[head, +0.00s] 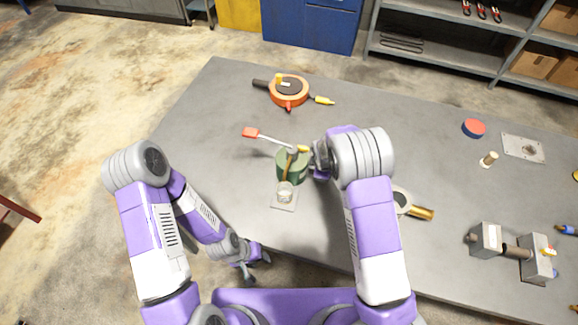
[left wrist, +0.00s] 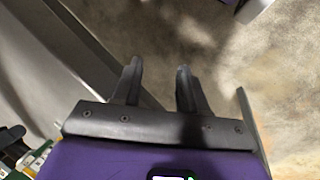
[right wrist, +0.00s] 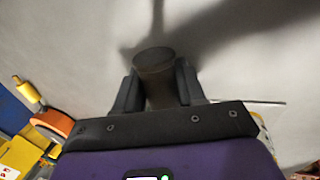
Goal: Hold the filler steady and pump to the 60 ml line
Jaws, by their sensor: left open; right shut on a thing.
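The filler (head: 291,166) is a green pot standing on the table. Its lever with a red grip (head: 250,132) reaches out to the left. A small clear cup (head: 284,191) stands on a light plate at the filler's front. My right gripper (head: 311,164) is at the filler's right side. In the right wrist view it is shut on a dark round body (right wrist: 154,65), which I take to be the filler's. My left gripper (head: 249,272) is open and empty near the table's front edge, apart from the filler. In the left wrist view its fingers (left wrist: 156,85) are spread above the floor.
An orange round tool (head: 289,91) lies at the back of the table (head: 220,110). A red-and-blue disc (head: 473,128), a metal plate (head: 523,147) and grey blocks (head: 486,240) lie to the right. The table left of the filler is clear.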

